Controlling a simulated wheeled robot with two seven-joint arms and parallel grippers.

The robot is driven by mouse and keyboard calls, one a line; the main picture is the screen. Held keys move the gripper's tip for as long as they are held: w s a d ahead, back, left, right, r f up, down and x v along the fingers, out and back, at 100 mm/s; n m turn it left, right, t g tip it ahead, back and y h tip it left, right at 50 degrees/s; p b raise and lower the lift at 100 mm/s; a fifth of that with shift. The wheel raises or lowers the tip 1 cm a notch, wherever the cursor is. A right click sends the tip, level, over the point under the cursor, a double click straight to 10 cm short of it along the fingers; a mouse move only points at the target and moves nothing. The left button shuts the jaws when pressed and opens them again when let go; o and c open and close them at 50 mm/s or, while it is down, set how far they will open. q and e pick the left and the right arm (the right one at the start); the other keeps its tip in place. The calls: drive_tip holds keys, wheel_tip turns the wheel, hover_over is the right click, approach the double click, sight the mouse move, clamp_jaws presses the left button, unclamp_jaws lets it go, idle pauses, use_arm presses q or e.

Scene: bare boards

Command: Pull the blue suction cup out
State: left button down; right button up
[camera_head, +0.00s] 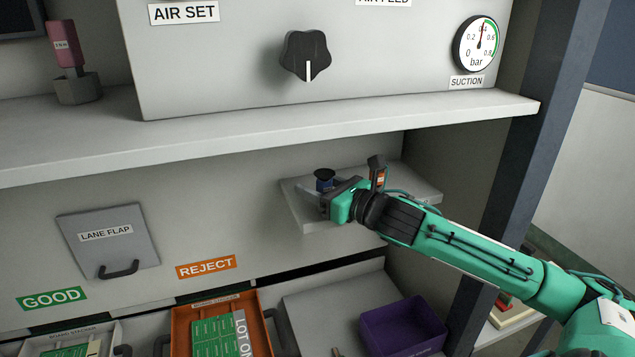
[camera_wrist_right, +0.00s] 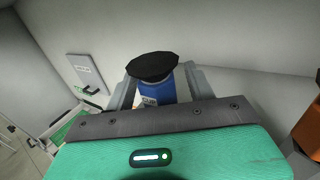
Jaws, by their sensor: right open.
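The blue suction cup (camera_head: 324,184) has a black disc-shaped top and a blue body. It stands upright on a small grey shelf (camera_head: 308,222) under the long ledge. My right gripper (camera_head: 320,198) is at the cup, with its arm coming in from the right. In the right wrist view, the suction cup (camera_wrist_right: 155,90) is between the two grey fingers of the right gripper (camera_wrist_right: 160,86), which are open. The cup's lower end is hidden behind the gripper body, and I cannot tell whether a finger touches it. My left gripper is not in view.
The long ledge (camera_head: 230,122) runs above the shelf, carrying a panel with a black knob (camera_head: 305,56) and a suction gauge (camera_head: 478,44). A lane flap (camera_head: 110,250) is at left. Below are an orange tray (camera_head: 180,335) and a purple bin (camera_head: 403,327). A dark post stands at right.

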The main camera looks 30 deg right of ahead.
drive_tip(key=c, duration=1.1)
drive_tip(key=shift+o, duration=0.2)
drive_tip(key=shift+r+p, duration=0.6)
drive_tip(key=shift+r, duration=0.15)
drive_tip(key=shift+r+p, duration=2.65)
drive_tip(key=shift+r, duration=0.4)
